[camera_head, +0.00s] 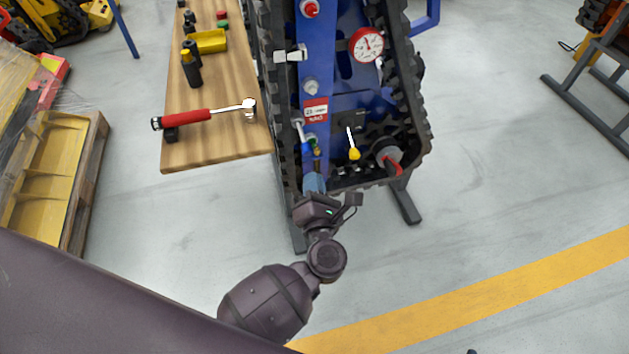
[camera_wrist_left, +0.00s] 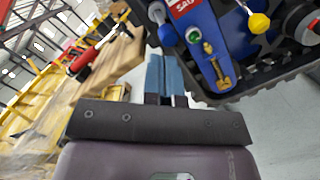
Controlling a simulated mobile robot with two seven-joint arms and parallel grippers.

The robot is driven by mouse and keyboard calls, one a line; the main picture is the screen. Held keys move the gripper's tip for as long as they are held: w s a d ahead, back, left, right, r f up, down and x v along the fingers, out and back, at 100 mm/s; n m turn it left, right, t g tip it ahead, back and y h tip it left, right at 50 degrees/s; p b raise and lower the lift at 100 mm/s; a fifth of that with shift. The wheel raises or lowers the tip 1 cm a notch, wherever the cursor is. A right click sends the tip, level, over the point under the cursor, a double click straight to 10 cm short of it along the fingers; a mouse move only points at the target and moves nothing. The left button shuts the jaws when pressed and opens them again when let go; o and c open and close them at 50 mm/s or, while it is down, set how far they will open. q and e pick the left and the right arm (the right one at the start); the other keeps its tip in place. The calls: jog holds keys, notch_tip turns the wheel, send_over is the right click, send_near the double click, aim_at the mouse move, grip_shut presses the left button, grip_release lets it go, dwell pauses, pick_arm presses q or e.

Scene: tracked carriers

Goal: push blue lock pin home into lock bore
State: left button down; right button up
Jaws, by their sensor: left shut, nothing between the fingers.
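A blue-ended pin with a silver part (camera_wrist_left: 167,36) shows on the blue carrier frame in the left wrist view; I take it as the lock pin. In the head view its silver part (camera_head: 298,127) is at the frame's left edge. I cannot tell how deep it sits, and the bore is not clearly visible. My left gripper (camera_head: 314,175) is shut and empty, its blue-grey fingers just below the frame's lower end. In the wrist view the fingertips (camera_wrist_left: 164,57) appear just below the pin's blue end; contact cannot be told. My right gripper is not in view.
A green fitting (camera_wrist_left: 193,36) and a brass latch (camera_wrist_left: 220,76) are right of the pin. A yellow-knobbed lever (camera_head: 353,153) and a gauge (camera_head: 367,45) are on the carrier. A wooden bench (camera_head: 225,145) with a red-handled wrench (camera_head: 190,118) stands left. The floor in front is clear.

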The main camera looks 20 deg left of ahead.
aim_at(307, 152)
pick_arm(q)
jog(key=w+n, duration=0.1)
jog(key=w+a+n+g, duration=0.1)
jog(key=w, duration=0.1)
jog(key=w+n+g+y, duration=0.1)
jog(key=shift+w+a+f+n, duration=0.2)
jog(key=shift+a+n, duration=0.1)
jog(key=shift+a, duration=0.05)
jog(key=shift+x, duration=0.8)
jog(key=shift+w+a, duration=0.1)
jog(key=shift+w, duration=0.05)
jog(key=shift+w+a+r, duration=0.15)
jog(key=shift+w+a, duration=0.1)
jog(key=shift+w, duration=0.05)
dwell(0.3)
